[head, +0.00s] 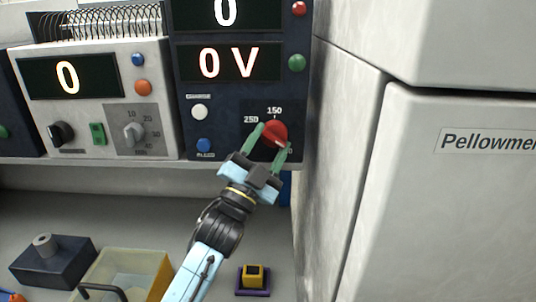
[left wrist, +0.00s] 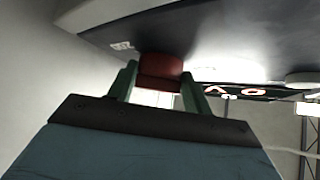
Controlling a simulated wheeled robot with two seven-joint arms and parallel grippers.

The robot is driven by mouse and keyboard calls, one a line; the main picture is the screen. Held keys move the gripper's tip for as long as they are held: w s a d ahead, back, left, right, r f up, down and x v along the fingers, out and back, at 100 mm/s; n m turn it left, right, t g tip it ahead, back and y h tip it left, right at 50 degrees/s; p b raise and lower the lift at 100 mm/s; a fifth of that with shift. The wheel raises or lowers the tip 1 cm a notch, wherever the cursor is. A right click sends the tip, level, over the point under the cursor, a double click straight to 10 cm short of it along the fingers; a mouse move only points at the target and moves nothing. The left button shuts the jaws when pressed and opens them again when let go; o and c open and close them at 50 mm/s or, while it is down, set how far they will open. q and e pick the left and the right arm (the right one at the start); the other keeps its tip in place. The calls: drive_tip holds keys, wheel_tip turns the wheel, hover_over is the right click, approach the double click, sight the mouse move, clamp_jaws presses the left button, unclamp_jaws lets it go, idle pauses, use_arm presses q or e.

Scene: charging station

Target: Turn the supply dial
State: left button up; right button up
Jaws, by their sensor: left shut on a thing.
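The red supply dial (head: 274,133) sits low on the front of the dark blue panel (head: 184,78), among markings such as 150 and 250. My left gripper (head: 270,139) reaches up to it from below, with its green fingers on either side of the dial and shut on it. In the left wrist view the dial (left wrist: 161,68) shows between the two green fingers. The panel display (head: 229,62) above it reads 0 V. My right gripper is in neither view.
A grey unit (head: 112,58) with its own dial (head: 133,133) stands to the left. A pale cabinet wall (head: 335,150) rises close on the right. Below are a yellowish bin (head: 163,268), a dark block (head: 50,265) and a small yellow piece (head: 253,273) on a purple base.

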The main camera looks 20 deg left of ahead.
use_arm(q)
drive_tip(key=shift+n, duration=0.5)
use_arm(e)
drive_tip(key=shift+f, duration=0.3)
use_arm(q)
drive_tip(key=o, duration=1)
drive_tip(key=shift+c, duration=0.2)
drive_tip(key=b+v, duration=0.2)
drive_tip(key=v, duration=1.1)
drive_tip(key=shift+f, duration=0.25)
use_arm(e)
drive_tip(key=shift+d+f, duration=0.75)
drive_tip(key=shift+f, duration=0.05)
use_arm(q)
drive_tip(key=shift+s+d, duration=0.1)
